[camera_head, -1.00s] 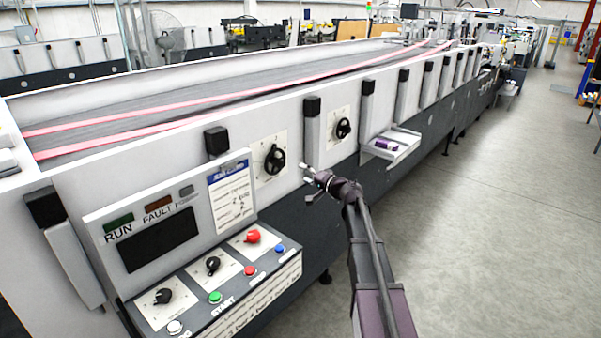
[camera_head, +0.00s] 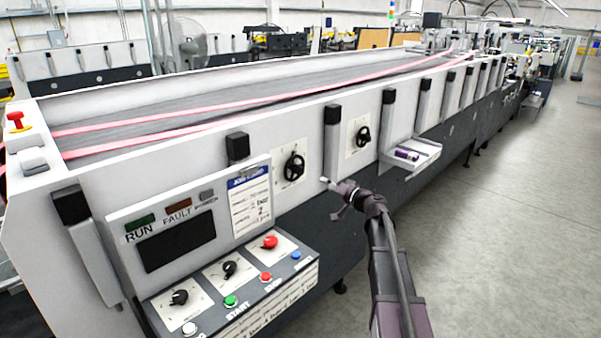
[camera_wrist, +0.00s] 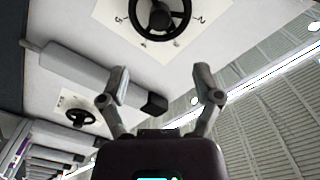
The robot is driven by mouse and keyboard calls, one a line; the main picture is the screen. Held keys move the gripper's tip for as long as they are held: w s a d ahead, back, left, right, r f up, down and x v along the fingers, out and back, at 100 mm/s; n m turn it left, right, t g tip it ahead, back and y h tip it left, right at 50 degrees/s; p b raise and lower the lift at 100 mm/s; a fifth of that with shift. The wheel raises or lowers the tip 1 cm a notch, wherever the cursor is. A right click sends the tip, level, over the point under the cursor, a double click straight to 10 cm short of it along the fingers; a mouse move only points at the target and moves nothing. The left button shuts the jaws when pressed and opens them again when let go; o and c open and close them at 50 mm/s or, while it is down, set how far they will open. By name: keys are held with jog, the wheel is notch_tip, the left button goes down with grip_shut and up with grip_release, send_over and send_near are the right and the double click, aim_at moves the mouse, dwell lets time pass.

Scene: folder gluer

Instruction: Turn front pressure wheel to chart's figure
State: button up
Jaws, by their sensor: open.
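The nearer black handwheel (camera_head: 293,167) sits on a white dial plate on the machine's side panel. A second, similar handwheel (camera_head: 363,136) is farther along, past an upright grey bar. The job card (camera_head: 250,203) with a blue header and handwritten lines stands on the control panel; its writing is too small to read. My gripper (camera_head: 332,187) is open and empty, to the right of and below the nearer wheel, apart from it. In the wrist view a large wheel (camera_wrist: 160,18) with plate marks is beyond my spread fingers (camera_wrist: 160,88); a smaller wheel (camera_wrist: 80,118) is at lower left.
The control panel (camera_head: 176,243) with a dark screen, knobs and coloured buttons juts out at front left. A small white shelf (camera_head: 425,153) with a purple item projects at the right. A grey bar (camera_head: 332,142) stands between the wheels. The floor at right is clear.

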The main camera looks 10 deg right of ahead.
aim_at(302, 172)
jog(key=shift+w, duration=0.1)
dwell(0.3)
jog(key=x, duration=1.3)
jog(key=shift+w+a, duration=0.2)
jog(key=shift+w, duration=0.05)
jog(key=shift+c, duration=0.2)
grip_shut()
